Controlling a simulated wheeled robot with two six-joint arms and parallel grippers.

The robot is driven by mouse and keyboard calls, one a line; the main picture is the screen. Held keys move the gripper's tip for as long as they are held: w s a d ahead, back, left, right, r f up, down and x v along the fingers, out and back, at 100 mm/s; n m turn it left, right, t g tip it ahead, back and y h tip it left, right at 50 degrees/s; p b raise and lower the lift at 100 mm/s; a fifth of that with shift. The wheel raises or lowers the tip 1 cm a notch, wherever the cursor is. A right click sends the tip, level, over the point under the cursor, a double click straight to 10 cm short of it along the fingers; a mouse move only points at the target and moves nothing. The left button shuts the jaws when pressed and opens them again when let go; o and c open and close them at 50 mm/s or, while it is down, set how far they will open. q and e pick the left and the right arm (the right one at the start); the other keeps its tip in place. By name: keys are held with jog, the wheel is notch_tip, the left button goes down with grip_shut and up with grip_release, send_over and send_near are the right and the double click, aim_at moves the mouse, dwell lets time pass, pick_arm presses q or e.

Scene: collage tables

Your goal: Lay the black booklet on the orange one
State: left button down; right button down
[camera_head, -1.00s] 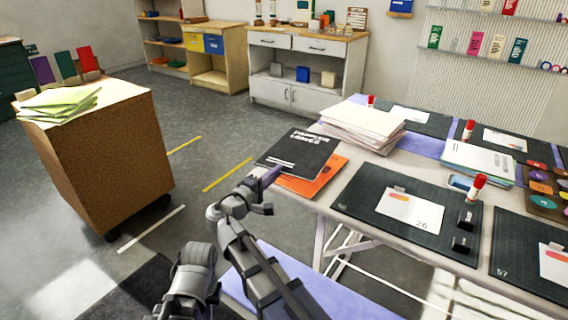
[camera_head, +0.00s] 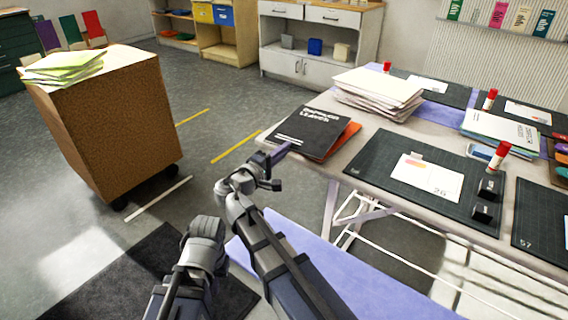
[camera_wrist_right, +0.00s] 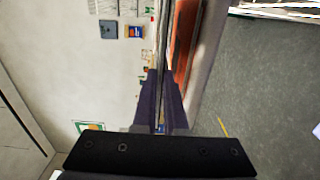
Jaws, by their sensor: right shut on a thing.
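The black booklet (camera_head: 306,128) has white lettering and is over the table's near left corner. The orange booklet (camera_head: 345,138) lies under it, showing only along its right side. My right gripper (camera_head: 279,154) is shut on the black booklet's near left edge. In the right wrist view the black booklet (camera_wrist_right: 165,45) is a thin dark edge between the fingers (camera_wrist_right: 160,115), close alongside the orange booklet (camera_wrist_right: 184,50). I cannot tell whether the two booklets touch. Of my left arm only links show at the bottom; its gripper does not show.
A stack of white paper (camera_head: 378,92) stands just behind the booklets. A dark cutting mat (camera_head: 385,165) with a card (camera_head: 428,178), black blocks (camera_head: 484,200) and a glue stick (camera_head: 497,155) is to the right. A brown cabinet (camera_head: 105,120) stands apart at left.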

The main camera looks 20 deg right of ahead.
notch_tip(320, 180, down, 4)
jog(key=b, duration=0.3)
jog(key=shift+r, duration=0.25)
jog(key=shift+f, duration=0.15)
jog(key=c, duration=1.4)
grip_release()
jog(key=o, duration=0.4)
